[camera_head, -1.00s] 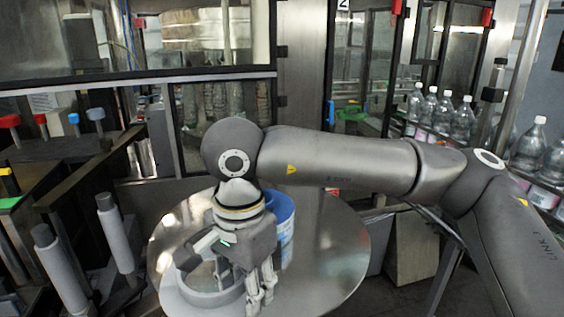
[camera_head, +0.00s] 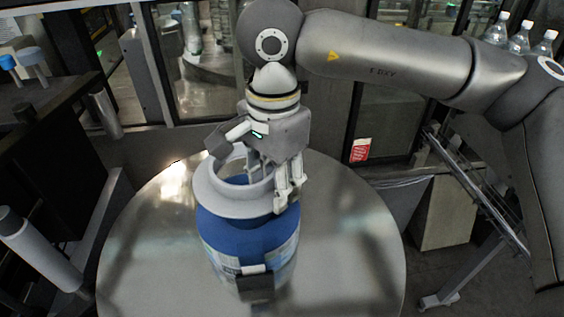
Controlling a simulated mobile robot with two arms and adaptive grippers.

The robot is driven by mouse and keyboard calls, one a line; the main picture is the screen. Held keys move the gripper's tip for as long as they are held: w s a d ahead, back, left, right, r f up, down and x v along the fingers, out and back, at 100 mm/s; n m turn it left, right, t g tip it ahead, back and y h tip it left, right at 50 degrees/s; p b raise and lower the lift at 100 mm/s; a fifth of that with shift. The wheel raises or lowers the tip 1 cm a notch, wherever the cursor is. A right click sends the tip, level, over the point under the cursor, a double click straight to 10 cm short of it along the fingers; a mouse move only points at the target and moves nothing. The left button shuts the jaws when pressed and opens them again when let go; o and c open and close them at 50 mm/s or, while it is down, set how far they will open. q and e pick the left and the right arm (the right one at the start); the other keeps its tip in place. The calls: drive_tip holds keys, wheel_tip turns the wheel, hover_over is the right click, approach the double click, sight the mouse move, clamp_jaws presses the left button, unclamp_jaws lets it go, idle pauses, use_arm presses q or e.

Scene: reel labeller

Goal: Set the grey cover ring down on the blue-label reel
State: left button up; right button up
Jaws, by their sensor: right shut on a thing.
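The grey cover ring (camera_head: 210,199) is in the head view, at the top of the blue-label reel (camera_head: 248,243). My right gripper (camera_head: 268,183) is shut on the right and far part of the ring's wall, with its fingers pointing down. The reel stands upright on a round metal table (camera_head: 350,240). The ring covers the reel's top edge from this view, so I cannot tell whether the ring touches the reel or hovers just above it. My left gripper is not in view.
A dark clip-like block (camera_head: 255,287) is at the reel's near side. Grey rollers (camera_head: 40,250) stand at the left. Bottles (camera_head: 520,40) stand on a conveyor at the upper right. The table's right side is clear.

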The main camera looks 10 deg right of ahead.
drive_tip(key=shift+s+a+f+b, duration=0.3)
drive_tip(key=shift+s+f, duration=0.25)
drive_tip(key=shift+s, duration=0.1)
drive_tip(key=shift+f, duration=0.3)
drive_tip(key=shift+w+d+f+b, duration=0.1)
drive_tip(key=shift+w+f+b, duration=0.1)
drive_tip(key=shift+f, duration=0.2)
drive_tip(key=shift+w+d+f+b, duration=0.1)
drive_tip(key=shift+f+b, duration=0.05)
drive_tip(key=shift+f, duration=0.4)
drive_tip(key=shift+s+a, duration=0.1)
drive_tip(key=shift+f+b, duration=0.3)
drive_tip(key=shift+b, duration=0.05)
drive_tip(key=shift+f+b, duration=0.75)
drive_tip(key=shift+b, duration=0.1)
drive_tip(key=shift+r, duration=0.15)
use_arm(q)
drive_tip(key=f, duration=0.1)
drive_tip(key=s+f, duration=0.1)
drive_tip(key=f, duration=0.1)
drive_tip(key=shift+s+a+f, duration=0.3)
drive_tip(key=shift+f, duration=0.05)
use_arm(e)
drive_tip(key=shift+r, duration=0.1)
drive_tip(key=shift+r, duration=0.2)
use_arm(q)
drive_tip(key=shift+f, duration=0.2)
use_arm(e)
drive_tip(key=shift+f, duration=0.15)
